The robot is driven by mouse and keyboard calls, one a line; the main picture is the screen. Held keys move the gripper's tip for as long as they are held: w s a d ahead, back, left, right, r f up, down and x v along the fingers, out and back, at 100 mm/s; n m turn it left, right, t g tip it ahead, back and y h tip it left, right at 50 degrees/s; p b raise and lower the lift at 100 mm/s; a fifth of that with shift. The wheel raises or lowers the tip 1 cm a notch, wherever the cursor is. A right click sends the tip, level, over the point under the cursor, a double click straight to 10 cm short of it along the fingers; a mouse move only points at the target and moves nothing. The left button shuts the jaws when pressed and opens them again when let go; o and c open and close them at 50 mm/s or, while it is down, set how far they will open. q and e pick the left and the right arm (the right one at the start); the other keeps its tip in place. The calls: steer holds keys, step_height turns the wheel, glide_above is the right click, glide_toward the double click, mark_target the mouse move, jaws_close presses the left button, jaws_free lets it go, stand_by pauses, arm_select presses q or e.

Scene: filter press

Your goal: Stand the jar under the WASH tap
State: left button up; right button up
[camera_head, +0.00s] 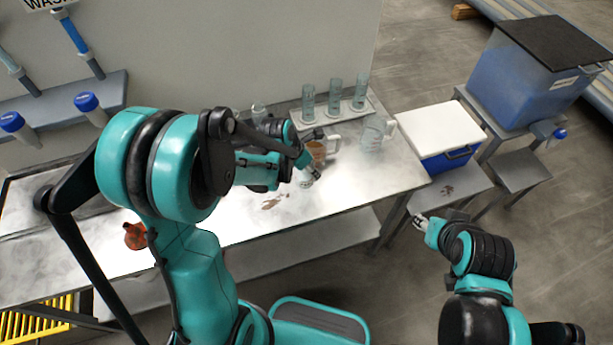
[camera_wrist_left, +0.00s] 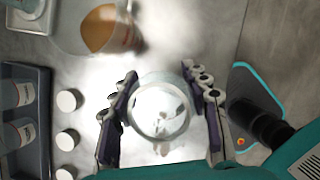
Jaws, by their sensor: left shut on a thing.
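In the left wrist view, a clear round glass jar (camera_wrist_left: 160,108) sits between the fingers of my left gripper (camera_wrist_left: 162,98), which is shut on it. I look down on its round rim. In the head view, my left gripper (camera_head: 308,172) is over the steel bench, and its arm largely hides the jar. The WASH sign (camera_head: 45,3) is on the wall at the top left, partly cut off. A blue-handled pipe (camera_head: 80,45) comes down below it, far to the left of my left gripper. My right gripper (camera_head: 420,222) is off the bench's right end; its finger opening is unclear.
A jug with brown contents (camera_head: 317,152) stands close beyond my left gripper. A clear jug (camera_head: 374,136) and several glass cylinders (camera_head: 308,104) are behind it. A red-orange object (camera_head: 135,236) lies at the bench's left front. A white-lidded blue box (camera_head: 440,135) stands at right.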

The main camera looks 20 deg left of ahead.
mark_target(306, 175)
arm_select(q)
steer(key=shift+w+a+f, duration=0.25)
steer(key=shift+a+f, duration=0.15)
steer(key=shift+a, duration=0.1)
steer(key=shift+f+b, duration=0.75)
steer(key=shift+f, duration=1.15)
steer(key=shift+s, duration=0.1)
steer(key=shift+f, duration=0.15)
steer(key=o, duration=1.1)
steer(key=shift+o, duration=0.2)
